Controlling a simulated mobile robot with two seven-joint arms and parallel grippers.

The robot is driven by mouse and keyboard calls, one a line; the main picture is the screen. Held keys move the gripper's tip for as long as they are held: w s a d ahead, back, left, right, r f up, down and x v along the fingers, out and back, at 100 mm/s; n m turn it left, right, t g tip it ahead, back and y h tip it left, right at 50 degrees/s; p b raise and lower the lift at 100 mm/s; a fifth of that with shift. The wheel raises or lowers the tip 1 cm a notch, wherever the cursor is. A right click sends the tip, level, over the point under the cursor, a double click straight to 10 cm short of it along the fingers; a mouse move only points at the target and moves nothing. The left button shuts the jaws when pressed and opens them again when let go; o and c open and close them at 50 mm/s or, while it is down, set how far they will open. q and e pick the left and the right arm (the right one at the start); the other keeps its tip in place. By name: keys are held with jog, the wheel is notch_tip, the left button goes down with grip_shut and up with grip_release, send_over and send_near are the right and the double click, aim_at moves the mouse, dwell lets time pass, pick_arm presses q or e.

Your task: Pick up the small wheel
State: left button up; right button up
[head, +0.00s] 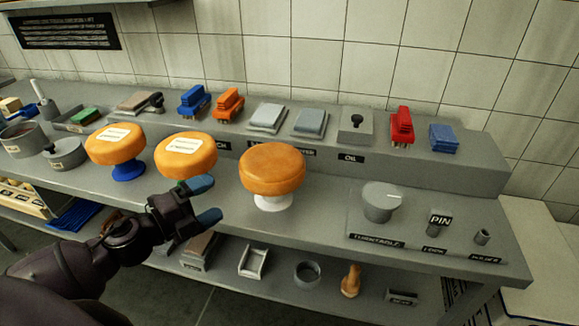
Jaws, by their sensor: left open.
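Three orange cheese wheels are raised along the grey bench. The left wheel (116,151) has a pale label and sits on a blue stand (128,171). The middle wheel (186,165) also has a pale label; my gripper hides what is beneath it. The right wheel (272,170) has no visible label, looks largest and sits on a white stand (273,203). I cannot tell for certain which one is the small wheel. My left gripper (205,200) is open and empty, its blue-tipped fingers just in front of and below the middle wheel. My right gripper is out of view.
A raised back shelf (465,162) holds blue, orange and red brushes and grey blocks. A grey turntable (381,203) stands at the right of the bench (330,205), near small labelled parts. Pots (66,153) stand at the left. A lower shelf holds several small items.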

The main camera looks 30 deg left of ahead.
aim_at(247, 184)
pick_arm(q)
jog(key=shift+m+h, duration=0.5)
jog(key=x, duration=0.4)
jog(key=shift+d, duration=0.45)
jog(key=shift+a+f+x, duration=0.1)
jog(key=shift+f+x, duration=0.05)
jog(key=shift+x, duration=0.75)
jog(key=shift+a+f+x, duration=0.1)
jog(key=shift+f+x, duration=0.1)
jog(key=shift+x, duration=0.65)
jog(key=shift+a+f+x, duration=0.1)
jog(key=shift+f+x, duration=0.05)
jog(key=shift+x, duration=0.75)
jog(key=shift+w+d, duration=0.25)
jog(key=shift+w, duration=0.45)
